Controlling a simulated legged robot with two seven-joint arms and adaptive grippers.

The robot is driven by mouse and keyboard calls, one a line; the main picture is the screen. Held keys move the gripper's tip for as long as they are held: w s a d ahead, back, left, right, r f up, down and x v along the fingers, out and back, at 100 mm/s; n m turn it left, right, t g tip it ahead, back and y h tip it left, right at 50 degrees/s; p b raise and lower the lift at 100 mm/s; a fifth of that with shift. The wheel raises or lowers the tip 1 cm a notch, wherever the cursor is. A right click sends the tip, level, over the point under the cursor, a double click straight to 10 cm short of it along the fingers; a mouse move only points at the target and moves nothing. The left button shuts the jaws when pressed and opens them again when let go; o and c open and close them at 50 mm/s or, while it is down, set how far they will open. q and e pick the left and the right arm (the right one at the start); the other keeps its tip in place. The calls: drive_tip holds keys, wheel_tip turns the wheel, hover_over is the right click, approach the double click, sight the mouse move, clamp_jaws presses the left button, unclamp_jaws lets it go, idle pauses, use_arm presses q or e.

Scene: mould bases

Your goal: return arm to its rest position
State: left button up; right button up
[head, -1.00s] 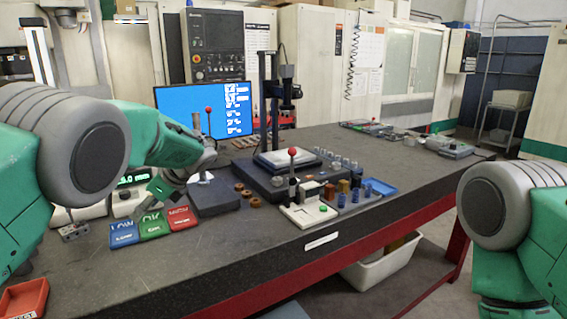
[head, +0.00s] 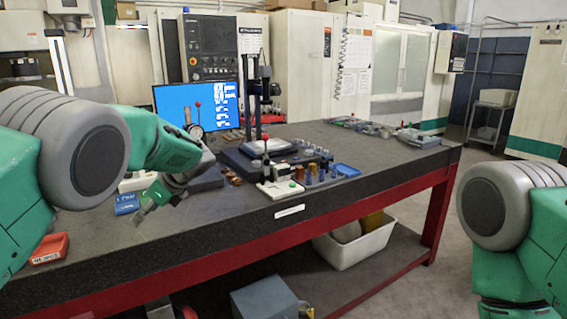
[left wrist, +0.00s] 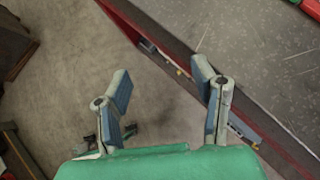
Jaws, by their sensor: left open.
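My left arm (head: 160,150) comes in from the left in the head view, bent at the elbow, with its wrist in front of the bench top. My left gripper (head: 147,212) is small and partly hard to make out there. In the left wrist view its two fingers (left wrist: 161,78) stand apart with nothing between them. Below them are the floor and the bench's red front edge. My right arm (head: 510,215) shows at the right of the head view; its gripper is out of view.
The dark bench (head: 235,217) carries a blue bin (head: 127,203), a red tray (head: 50,247), a gauge stand (head: 262,105) and several small cylinders. A monitor (head: 205,105) stands behind. A white tub (head: 355,245) sits underneath. Grey floor (head: 410,285) is clear at the right.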

use_arm(q)
drive_tip(key=s+f+n+h+b, duration=0.15)
drive_tip(key=s+f, duration=0.25)
drive_tip(key=f, duration=0.7)
drive_tip(key=s+f+n+h+b, duration=0.15)
drive_tip(key=s+f, duration=0.35)
drive_tip(key=f, duration=0.6)
drive_tip(key=s+d+f+n+g+h+b, duration=0.1)
drive_tip(key=s+d+f+n+h, duration=0.1)
drive_tip(key=s+f, duration=0.45)
drive_tip(key=s+d+f+n+h, duration=0.1)
drive_tip(key=s+f+n+h, duration=0.15)
drive_tip(key=s+f, duration=0.4)
drive_tip(key=s+f+n+b, duration=0.1)
drive_tip(key=s+n, duration=0.4)
drive_tip(key=s, duration=0.7)
drive_tip(key=s+f+n+h+b, duration=0.1)
drive_tip(key=s+n, duration=0.5)
drive_tip(key=s, duration=0.7)
drive_tip(key=shift+d+f+t+b, duration=0.35)
drive_tip(key=shift+f+b, duration=0.3)
drive_tip(key=shift+b, duration=0.25)
use_arm(e)
wheel_tip(320, 180, down, 8)
drive_tip(key=a, duration=0.1)
drive_tip(key=shift+w+a+r, duration=0.15)
drive_tip(key=shift+w+a, duration=0.05)
